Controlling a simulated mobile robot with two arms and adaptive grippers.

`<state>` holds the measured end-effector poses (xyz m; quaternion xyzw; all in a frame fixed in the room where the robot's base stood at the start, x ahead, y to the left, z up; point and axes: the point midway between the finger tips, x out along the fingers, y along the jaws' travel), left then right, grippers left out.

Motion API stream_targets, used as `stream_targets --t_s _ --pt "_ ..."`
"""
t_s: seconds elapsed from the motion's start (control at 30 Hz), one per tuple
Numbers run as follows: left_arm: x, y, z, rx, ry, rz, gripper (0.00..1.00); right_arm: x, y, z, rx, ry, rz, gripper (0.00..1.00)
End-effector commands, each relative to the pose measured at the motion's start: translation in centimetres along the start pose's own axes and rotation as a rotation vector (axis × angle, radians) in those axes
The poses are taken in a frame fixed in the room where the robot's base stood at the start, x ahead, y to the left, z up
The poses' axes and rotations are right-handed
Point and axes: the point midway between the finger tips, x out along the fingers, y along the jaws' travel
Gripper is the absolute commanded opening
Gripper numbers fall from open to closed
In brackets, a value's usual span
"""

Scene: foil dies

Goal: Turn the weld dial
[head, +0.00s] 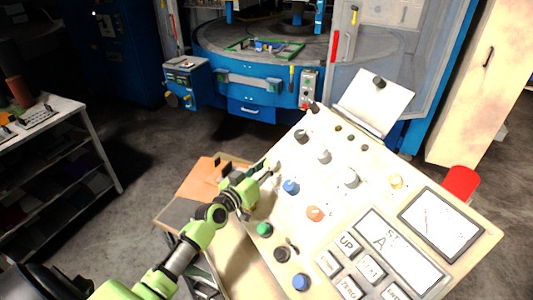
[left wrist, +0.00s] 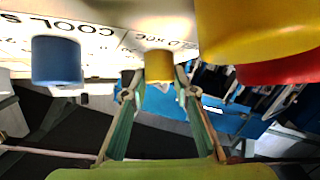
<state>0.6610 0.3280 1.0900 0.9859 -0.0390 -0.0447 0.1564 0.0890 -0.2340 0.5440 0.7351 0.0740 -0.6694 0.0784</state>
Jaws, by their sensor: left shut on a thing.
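The cream control panel (head: 355,215) slopes toward me in the head view, with several knobs and buttons on its left half. My left gripper (head: 267,170) is at the panel's left edge, left of a blue button (head: 290,187). In the left wrist view the left fingers (left wrist: 157,88) are shut on a small yellow knob (left wrist: 158,66), one finger on each side. The gripper hides this knob in the head view. I cannot read a weld label, so I cannot tell whether this is the weld dial. My right gripper is not in view.
Grey dials (head: 324,157) stand up the panel beyond the gripper, and an orange-red button (head: 315,213) and green button (head: 265,229) lie nearby. In the left wrist view a blue cylinder (left wrist: 57,62) is left of the fingers, and a large yellow part (left wrist: 255,30) looms close at right.

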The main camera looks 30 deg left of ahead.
Motion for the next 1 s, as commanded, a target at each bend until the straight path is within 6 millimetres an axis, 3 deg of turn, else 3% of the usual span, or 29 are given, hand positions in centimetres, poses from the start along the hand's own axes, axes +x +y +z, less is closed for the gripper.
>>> stream_targets --t_s 0.03,0.23,1.0 --pt "0.0 0.4 -0.6 -0.02 0.006 -0.017 0.05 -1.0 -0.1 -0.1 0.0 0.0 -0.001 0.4" --pt "0.1 0.3 -0.4 -0.068 0.007 -0.087 0.05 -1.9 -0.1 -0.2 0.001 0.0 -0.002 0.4" --pt "0.1 0.2 -0.3 -0.12 0.007 -0.172 0.05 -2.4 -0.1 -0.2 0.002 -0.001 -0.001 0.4"
